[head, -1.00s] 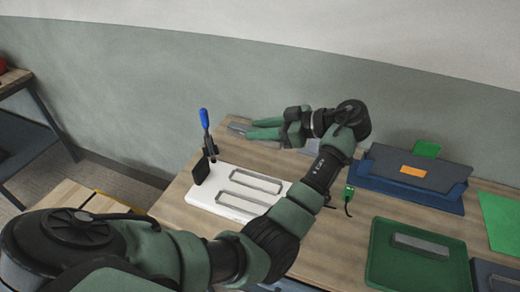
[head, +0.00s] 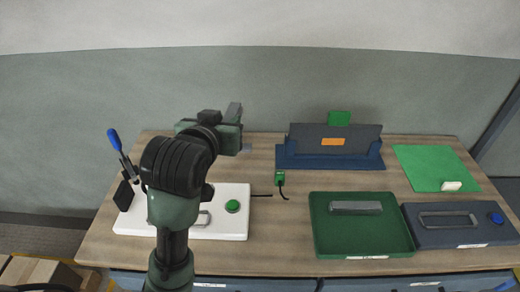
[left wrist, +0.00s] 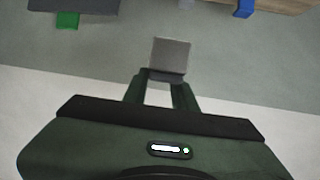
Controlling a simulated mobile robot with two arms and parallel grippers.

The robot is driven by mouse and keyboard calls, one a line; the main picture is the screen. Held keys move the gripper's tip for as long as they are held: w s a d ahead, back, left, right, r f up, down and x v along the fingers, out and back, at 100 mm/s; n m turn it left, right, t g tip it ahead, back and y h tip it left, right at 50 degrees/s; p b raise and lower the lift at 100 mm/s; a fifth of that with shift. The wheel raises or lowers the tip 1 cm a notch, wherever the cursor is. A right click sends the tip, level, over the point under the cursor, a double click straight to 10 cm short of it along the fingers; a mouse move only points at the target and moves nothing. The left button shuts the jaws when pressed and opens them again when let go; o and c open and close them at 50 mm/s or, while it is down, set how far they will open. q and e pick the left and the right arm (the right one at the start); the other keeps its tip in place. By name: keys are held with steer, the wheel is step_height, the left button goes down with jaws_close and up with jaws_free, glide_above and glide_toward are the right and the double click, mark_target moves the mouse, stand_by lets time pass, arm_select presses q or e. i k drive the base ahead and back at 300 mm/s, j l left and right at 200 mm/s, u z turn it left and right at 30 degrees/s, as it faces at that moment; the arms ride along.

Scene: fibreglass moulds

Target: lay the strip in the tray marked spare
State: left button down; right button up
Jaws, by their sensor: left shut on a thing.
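My left gripper (head: 235,116) is raised over the back left of the bench. In the left wrist view the fingers (left wrist: 164,82) are shut on a flat grey piece (left wrist: 171,54), which looks like the strip. In the head view I cannot make that piece out clearly. A green tray (head: 325,238) at the front right holds another grey bar (head: 355,207). A dark blue-grey block or tray (head: 425,237) with an oblong outline and a blue button stands right of it. Both have white front labels too small to read, so I cannot tell which says spare. My right gripper is not in view.
A white fixture (head: 238,222) with a green button and a blue-handled clamp (head: 115,140) is at the left. A blue stand (head: 300,160) with a dark panel is at the back. A green mat (head: 430,165) bears a small white block.

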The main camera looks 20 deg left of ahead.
mark_target(362, 239)
steer(key=z, duration=0.4)
steer(key=k+j+z, duration=0.1)
steer(key=z, duration=0.3)
steer(key=k+z, duration=0.1)
steer(key=z, duration=0.3)
steer(key=k, duration=0.45)
steer(key=j+z, duration=0.05)
